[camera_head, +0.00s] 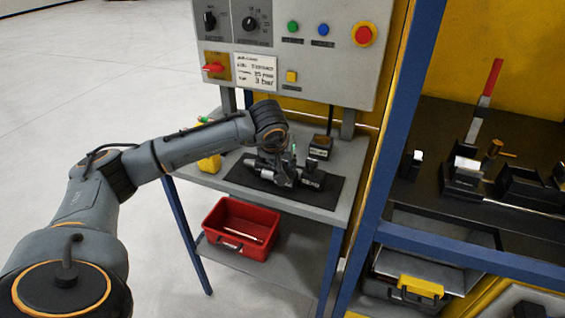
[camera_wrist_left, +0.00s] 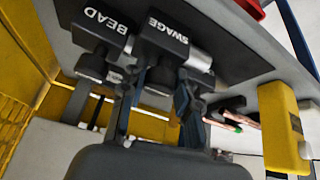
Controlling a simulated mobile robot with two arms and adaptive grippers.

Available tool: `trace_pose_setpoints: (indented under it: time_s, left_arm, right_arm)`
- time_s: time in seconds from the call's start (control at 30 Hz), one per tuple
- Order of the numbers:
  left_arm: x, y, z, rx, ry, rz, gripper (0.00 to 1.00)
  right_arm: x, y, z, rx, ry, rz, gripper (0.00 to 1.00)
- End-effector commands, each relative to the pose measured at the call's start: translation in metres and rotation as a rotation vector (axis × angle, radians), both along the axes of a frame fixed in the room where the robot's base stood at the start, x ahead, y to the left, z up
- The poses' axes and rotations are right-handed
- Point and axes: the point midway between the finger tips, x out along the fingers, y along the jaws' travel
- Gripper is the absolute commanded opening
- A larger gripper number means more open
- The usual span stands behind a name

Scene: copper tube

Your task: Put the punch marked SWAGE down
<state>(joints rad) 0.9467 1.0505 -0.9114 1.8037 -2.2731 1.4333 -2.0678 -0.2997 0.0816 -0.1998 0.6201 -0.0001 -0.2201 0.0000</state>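The punch marked SWAGE (camera_wrist_left: 166,38) is a black block with a white label and a round dark neck, in the left wrist view. My left gripper (camera_wrist_left: 163,85) has a finger on each side of its neck and is shut on it. In the head view this gripper (camera_head: 290,172) is low over the dark mat (camera_head: 240,173) on the grey bench. Whether the punch touches the mat is hard to tell. My right gripper is not in view.
A control panel (camera_head: 300,75) stands behind the bench. A yellow object (camera_head: 209,163) is at the bench's left. A red bin (camera_head: 240,228) is on the lower shelf. A blue post (camera_head: 385,150) and dark rack (camera_head: 480,190) are to the right.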

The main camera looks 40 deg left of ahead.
Motion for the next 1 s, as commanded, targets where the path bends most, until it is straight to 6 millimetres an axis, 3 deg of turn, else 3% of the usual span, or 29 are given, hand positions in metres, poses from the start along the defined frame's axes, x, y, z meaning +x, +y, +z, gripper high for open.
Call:
trace_pose_setpoints:
  time_s: [0.03,0.1,0.5,1.0]
  left_arm:
    - [0.000,0.000,0.000,0.000,0.001,0.000,0.42]
    - [0.000,0.000,0.000,0.000,0.001,0.000,0.53]
    - [-0.002,-0.001,0.006,0.000,-0.001,0.000,0.53]
    - [-0.047,-0.018,0.089,0.001,-0.002,-0.001,0.53]
  right_arm:
    - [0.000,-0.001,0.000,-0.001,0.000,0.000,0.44]
    - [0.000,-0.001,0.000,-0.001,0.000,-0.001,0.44]
    - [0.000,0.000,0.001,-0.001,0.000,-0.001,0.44]
    - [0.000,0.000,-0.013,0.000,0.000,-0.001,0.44]
